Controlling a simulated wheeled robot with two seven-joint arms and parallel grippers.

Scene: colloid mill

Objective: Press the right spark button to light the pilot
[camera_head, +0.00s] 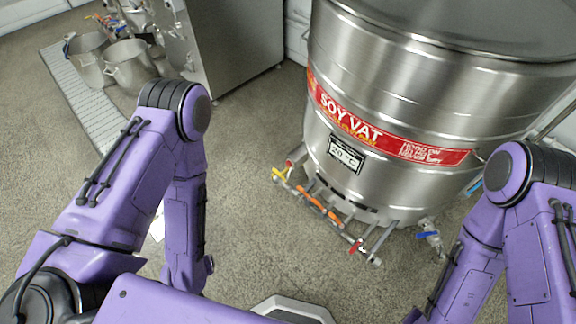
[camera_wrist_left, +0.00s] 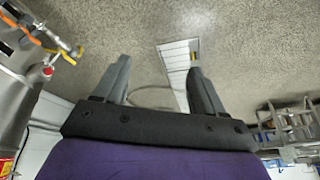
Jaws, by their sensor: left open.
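The steel soy vat (camera_head: 420,105) stands on the floor at right in the head view. Under it runs a pipe rack with a yellow handle (camera_head: 281,174), orange parts (camera_head: 310,198) and a red handle (camera_head: 356,246). I cannot make out a spark button for certain. In the left wrist view my left gripper (camera_wrist_left: 159,68) is open and empty, its two grey fingers wide apart over floor. The yellow handle (camera_wrist_left: 33,41) and a small red round part (camera_wrist_left: 47,72) lie left of it, apart from the fingers. My right gripper is out of view.
Two steel pots (camera_head: 130,66) stand at the upper left by a floor grate (camera_head: 78,90) and a steel cabinet (camera_head: 235,45). A blue-handled valve (camera_head: 430,235) sits at the vat's lower right. The floor left of the vat is clear.

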